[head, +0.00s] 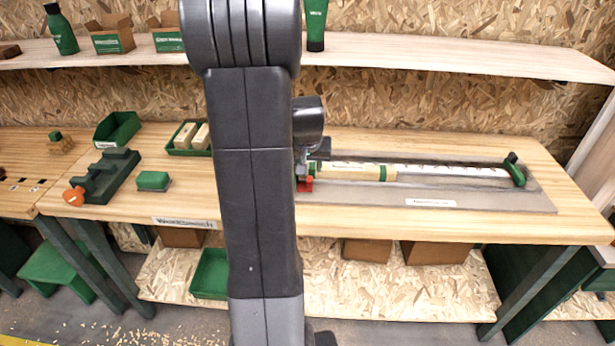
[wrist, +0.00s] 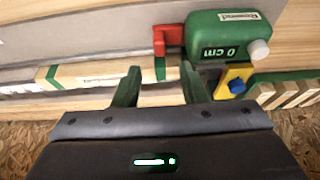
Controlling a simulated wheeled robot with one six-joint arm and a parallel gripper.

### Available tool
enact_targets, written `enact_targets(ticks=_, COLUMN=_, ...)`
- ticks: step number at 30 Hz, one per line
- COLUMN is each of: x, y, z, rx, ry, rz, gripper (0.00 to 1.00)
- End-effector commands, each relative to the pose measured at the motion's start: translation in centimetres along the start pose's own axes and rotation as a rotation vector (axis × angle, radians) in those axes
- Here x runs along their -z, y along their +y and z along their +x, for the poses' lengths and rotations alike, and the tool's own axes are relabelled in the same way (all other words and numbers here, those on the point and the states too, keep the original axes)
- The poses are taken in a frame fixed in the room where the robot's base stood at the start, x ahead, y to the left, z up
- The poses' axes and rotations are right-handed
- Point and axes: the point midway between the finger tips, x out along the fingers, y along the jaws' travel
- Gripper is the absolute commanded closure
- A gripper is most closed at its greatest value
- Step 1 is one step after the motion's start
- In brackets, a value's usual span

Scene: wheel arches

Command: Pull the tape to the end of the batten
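The tape (wrist: 222,36) is a green case with a display reading 0 cm. In the wrist view it sits upper right, with a red tab (wrist: 166,40) at its left side. The red tab also shows in the head view (head: 306,185), where my arm hides the case. The batten (wrist: 105,72) is a pale strip with green bands, running left from near the case. It also shows in the head view (head: 350,169), running right. My gripper (wrist: 160,72) is open, its fingertips apart over the batten's end near the case. Nothing shows held between them.
The batten lies on a grey board (head: 480,197). A marked pale strip (head: 450,171) continues right to a green upright stop (head: 514,169). A green clamp-like fixture (head: 105,177), a green block (head: 153,181) and trays stand left on the bench. A shelf (head: 450,54) runs behind, above the bench.

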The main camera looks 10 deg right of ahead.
Motion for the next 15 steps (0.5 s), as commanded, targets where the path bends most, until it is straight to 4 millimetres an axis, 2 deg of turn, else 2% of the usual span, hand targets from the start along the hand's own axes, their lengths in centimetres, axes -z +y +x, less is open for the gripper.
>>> enact_targets(ticks=9, x=-0.1, y=0.0, z=5.0, rx=-0.001, ry=-0.004, rz=0.000, gripper=0.62)
enact_targets(ticks=15, x=0.0, y=0.0, z=7.3, rx=0.000, ry=-0.002, rz=0.000, gripper=0.62)
